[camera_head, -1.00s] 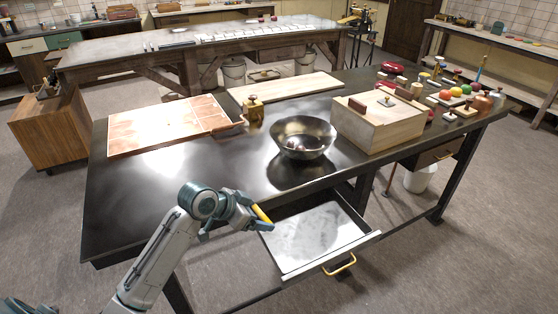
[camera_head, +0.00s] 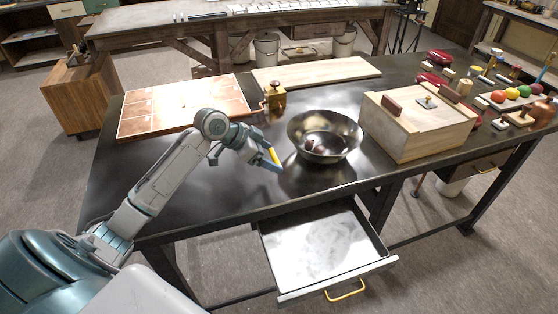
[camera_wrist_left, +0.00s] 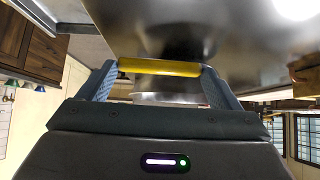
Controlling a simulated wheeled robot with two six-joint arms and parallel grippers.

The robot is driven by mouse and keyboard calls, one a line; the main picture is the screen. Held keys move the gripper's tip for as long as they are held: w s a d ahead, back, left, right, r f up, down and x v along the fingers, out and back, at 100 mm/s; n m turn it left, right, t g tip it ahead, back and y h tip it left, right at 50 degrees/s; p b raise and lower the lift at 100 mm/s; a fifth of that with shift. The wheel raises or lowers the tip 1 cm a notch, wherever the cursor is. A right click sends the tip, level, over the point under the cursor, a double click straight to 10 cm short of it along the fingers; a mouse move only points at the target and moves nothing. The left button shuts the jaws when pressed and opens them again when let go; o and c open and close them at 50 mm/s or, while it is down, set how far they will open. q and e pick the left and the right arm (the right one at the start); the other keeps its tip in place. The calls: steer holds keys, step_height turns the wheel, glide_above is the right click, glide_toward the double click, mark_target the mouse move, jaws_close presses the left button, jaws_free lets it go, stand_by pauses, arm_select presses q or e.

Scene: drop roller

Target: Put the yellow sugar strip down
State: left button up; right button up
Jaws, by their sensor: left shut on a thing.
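My left gripper (camera_head: 268,158) is shut on the yellow sugar strip (camera_head: 273,156). It holds the strip over the dark table, just left of the metal bowl. In the left wrist view the yellow strip (camera_wrist_left: 160,67) lies crosswise between the two blue fingertips, its ends against them. The dark, shiny tabletop shows behind it. I cannot tell whether the strip touches the table. My right gripper is not in view.
A metal bowl (camera_head: 325,136) with small dark things inside stands right of the gripper. An open, empty drawer (camera_head: 316,246) juts from the table front. A copper-coloured tiled board (camera_head: 185,104), a brass canister (camera_head: 275,98) and a wooden box (camera_head: 418,125) stand around. The table's left front is clear.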

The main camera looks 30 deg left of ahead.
mark_target(269, 178)
arm_select(q)
steer(key=shift+s+f, duration=0.2)
steer(key=shift+f, duration=1.05)
steer(key=f+p, duration=0.1)
steer(key=f, duration=0.2)
steer(key=shift+w+f, duration=0.2)
steer(key=shift+f, duration=0.2)
steer(key=o, duration=0.9)
steer(key=shift+c, duration=0.2)
steer(key=shift+s, duration=0.1)
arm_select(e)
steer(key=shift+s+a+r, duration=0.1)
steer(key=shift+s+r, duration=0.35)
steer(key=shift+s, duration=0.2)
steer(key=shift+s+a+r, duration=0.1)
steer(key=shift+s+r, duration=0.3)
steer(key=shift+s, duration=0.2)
